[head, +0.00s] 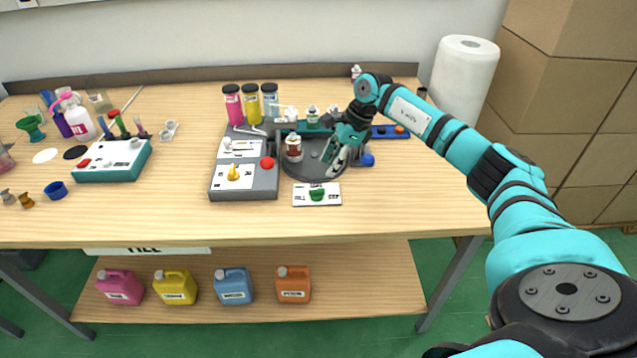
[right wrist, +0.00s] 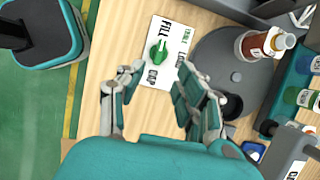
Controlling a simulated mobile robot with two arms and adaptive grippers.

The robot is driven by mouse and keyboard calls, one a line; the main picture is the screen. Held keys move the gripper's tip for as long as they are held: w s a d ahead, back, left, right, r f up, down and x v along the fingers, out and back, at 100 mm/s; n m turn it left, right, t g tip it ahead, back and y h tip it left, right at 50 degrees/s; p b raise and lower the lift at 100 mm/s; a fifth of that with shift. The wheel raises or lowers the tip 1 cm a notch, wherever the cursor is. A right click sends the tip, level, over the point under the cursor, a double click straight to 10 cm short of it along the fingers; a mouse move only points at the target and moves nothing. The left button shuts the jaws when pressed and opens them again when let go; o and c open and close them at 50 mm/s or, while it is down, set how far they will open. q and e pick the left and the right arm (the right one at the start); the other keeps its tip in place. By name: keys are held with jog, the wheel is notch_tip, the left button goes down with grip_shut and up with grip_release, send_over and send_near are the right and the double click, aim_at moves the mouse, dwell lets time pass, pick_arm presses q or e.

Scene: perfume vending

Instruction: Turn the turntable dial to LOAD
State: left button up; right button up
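The turntable dial is a green knob (head: 317,194) on a white label card (head: 300,201) at the front of the dark round turntable (head: 300,172). In the right wrist view the green knob (right wrist: 158,52) sits between the words FILL and CAP, with LOAD on the turntable side. I cannot tell exactly where it points. My right gripper (head: 336,160) is above the turntable's right part in the head view. In the right wrist view its fingers (right wrist: 160,88) are apart and empty, with the knob beyond them, not touched. My left gripper is not in view.
A brown bottle with a white label (head: 293,150) stands on the turntable's left part. A grey control box (head: 245,190) with a yellow knob and red button is to the left. Several colored bottles stand behind. The table front right of the card is clear.

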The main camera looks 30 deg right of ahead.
aim_at(317, 189)
jog(key=p+x, duration=0.1)
jog(key=x, duration=0.8)
jog(key=shift+a, duration=0.1)
grip_shut()
